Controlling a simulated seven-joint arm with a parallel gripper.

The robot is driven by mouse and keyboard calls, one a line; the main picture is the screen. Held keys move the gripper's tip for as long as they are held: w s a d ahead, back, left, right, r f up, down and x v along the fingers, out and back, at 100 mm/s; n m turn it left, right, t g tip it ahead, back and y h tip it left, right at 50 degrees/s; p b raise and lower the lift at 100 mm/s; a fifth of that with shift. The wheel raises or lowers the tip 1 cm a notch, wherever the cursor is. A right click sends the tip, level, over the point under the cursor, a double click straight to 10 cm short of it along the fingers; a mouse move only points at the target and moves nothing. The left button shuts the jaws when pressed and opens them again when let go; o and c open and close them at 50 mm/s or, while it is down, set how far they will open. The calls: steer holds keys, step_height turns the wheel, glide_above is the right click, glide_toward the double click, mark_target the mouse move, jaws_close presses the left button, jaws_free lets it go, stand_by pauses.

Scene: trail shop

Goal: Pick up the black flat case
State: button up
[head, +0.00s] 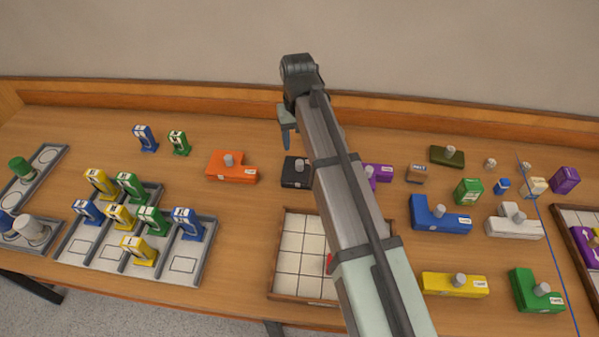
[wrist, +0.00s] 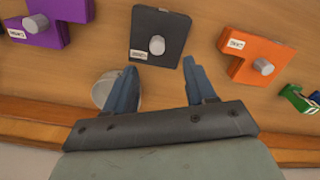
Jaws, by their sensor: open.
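The black flat case (head: 296,172) lies on the wooden table, partly hidden by my arm in the head view. In the wrist view the black flat case (wrist: 175,28) shows a light grey knob on top and a small white label at its lower edge. My gripper (wrist: 160,78) is open and empty, its two blue fingers apart on the near side of the case. In the head view my gripper (head: 286,143) is partly hidden, with one blue finger showing behind the case.
An orange block (head: 231,168) lies left of the case, and a purple block (head: 379,171) right of it. A pale round object (wrist: 103,92) sits partly behind my left finger in the wrist view. A gridded tray (head: 288,293) lies in front; a wooden ledge (head: 220,107) runs behind.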

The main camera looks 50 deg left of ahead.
mark_target(300, 162)
steer(key=shift+w+f, duration=0.15)
steer(key=shift+f, duration=1.9)
steer(key=shift+w+f, duration=0.15)
steer(key=shift+f, duration=1.85)
steer(key=shift+c, duration=0.2)
jaws_close()
